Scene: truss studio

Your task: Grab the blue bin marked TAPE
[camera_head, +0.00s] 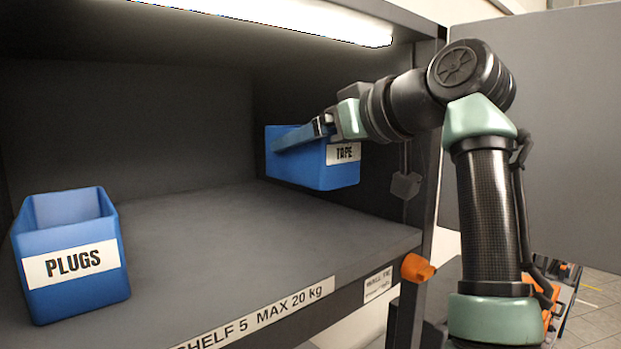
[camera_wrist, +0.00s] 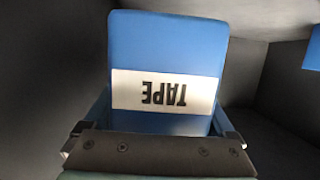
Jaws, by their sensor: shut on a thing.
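The blue bin marked TAPE (camera_head: 310,172) is at the right side of the shelf bay, by the right wall. It looks upright, with its underside a little above the shelf surface. My gripper (camera_head: 305,138) reaches in from the right and is shut on the bin at its upper part. In the wrist view the TAPE bin (camera_wrist: 168,55) fills the middle, its white label upside down, with my gripper (camera_wrist: 155,135) across the bottom of the picture. The exact contact of the fingertips is hard to see.
A blue bin marked PLUGS (camera_head: 70,285) stands at the left front of the grey shelf (camera_head: 230,240). The shelf between the bins is clear. A lit lamp (camera_head: 300,18) runs along the top. A post (camera_head: 428,170) bounds the bay on the right.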

